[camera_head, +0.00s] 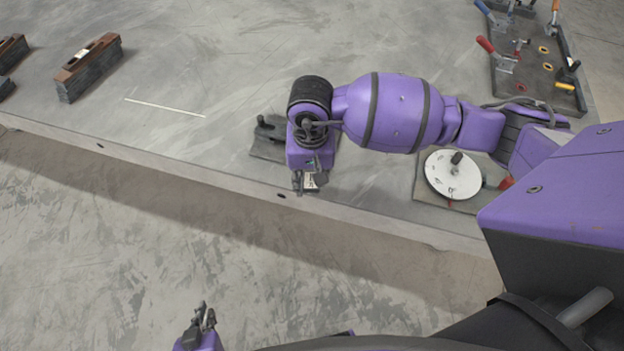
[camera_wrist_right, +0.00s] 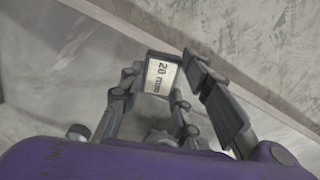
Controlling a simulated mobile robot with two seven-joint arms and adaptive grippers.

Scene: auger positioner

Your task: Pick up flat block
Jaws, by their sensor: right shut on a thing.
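The flat block (camera_wrist_right: 163,74) is a grey piece with a pale label reading "20 mm". In the right wrist view it sits between the fingertips of my right gripper (camera_wrist_right: 160,88), which is shut on it. In the head view my right gripper (camera_head: 307,182) points down over the table's front edge, and the block's pale label (camera_head: 311,181) shows beside it. The rest of the block is hidden there. My left gripper (camera_head: 203,318) is at the bottom of the head view, away from the table. Its finger opening is unclear.
A dark fixture (camera_head: 267,138) lies on the grey table (camera_head: 220,65) partly behind my right wrist. A white disc (camera_head: 453,174) on a plate stands to the right. A clamp board (camera_head: 530,80) is at the far right, brown-topped blocks (camera_head: 90,68) at the left.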

